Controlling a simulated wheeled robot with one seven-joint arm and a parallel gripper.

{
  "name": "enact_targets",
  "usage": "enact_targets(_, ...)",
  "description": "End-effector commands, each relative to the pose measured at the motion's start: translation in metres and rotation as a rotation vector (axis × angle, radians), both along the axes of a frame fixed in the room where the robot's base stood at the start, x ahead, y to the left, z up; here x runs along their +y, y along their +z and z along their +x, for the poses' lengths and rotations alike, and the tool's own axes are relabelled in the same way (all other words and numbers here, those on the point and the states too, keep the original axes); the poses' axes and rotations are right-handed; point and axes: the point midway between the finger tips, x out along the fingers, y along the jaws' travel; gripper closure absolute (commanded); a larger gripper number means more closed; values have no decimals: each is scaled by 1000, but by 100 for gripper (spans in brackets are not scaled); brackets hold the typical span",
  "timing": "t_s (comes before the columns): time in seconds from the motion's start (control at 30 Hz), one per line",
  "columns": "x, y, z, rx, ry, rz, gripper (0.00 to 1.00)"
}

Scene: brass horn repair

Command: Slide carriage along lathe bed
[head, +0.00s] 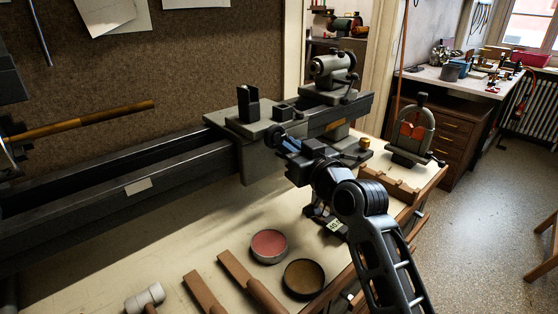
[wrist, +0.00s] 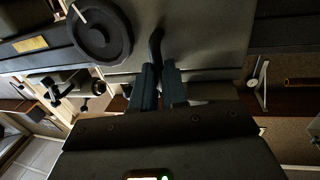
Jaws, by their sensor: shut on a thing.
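The lathe bed (head: 80,217) is a long dark rail running from the left up to the right in the head view. The grey carriage (head: 262,165) sits across it, right of the middle, with a dark tool post on top. In the wrist view the carriage front (wrist: 205,40) bears a round black handwheel (wrist: 99,60) and a dark curved handle (wrist: 155,42). My gripper (head: 284,146) is at the carriage's front right side. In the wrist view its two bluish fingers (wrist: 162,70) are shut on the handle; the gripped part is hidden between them.
The tailstock (head: 333,68) stands on the bed beyond the carriage. A clamp-like stand (head: 409,132) is at the bench's right end. Two round tins, one pink (head: 268,245) and one brown (head: 303,278), and wooden-handled tools lie in front. The bed left of the carriage looks clear.

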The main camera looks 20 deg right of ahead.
Motion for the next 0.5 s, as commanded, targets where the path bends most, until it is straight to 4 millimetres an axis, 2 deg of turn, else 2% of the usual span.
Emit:
enact_targets(0.33,-4,0,1,2,1,0,100)
enact_targets(0.37,-4,0,1,2,1,0,87)
enact_targets(0.5,-4,0,1,2,1,0,73)
